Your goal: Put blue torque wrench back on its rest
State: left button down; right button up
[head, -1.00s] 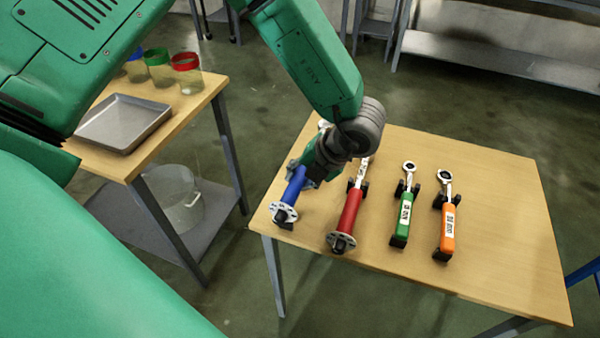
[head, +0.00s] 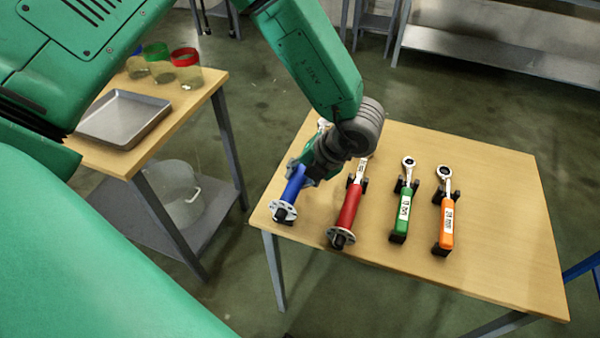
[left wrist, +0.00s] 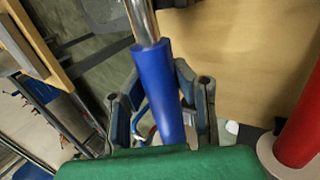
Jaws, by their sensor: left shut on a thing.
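The blue torque wrench (head: 292,188) is at the left end of the wooden table (head: 490,260), with its handle end toward the table's front edge. My left gripper (head: 312,172) is shut on its blue handle. In the left wrist view, the blue handle (left wrist: 160,85) runs between the two fingers of my left gripper (left wrist: 160,105), with a metal shaft beyond it. My gripper and arm hide much of the wrench's head and any rest under it, so I cannot tell whether it touches a rest. My right gripper is not in view.
A red wrench (head: 348,210) lies close to the right of the blue one. Green (head: 401,215) and orange (head: 446,225) wrenches lie further right on black rests. A side table at left holds a metal tray (head: 122,118) and several jars.

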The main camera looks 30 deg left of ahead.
aim_at(300, 195)
pick_arm(q)
jog(key=shift+w, duration=0.1)
dwell(0.7)
jog(key=shift+f+b, duration=0.5)
jog(key=shift+f, duration=0.95)
jog(key=c, duration=1.3)
grip_release()
jog(key=shift+f, duration=0.1)
jog(key=shift+d+r, duration=0.3)
jog(key=shift+r, duration=0.15)
jog(key=v, duration=1.1)
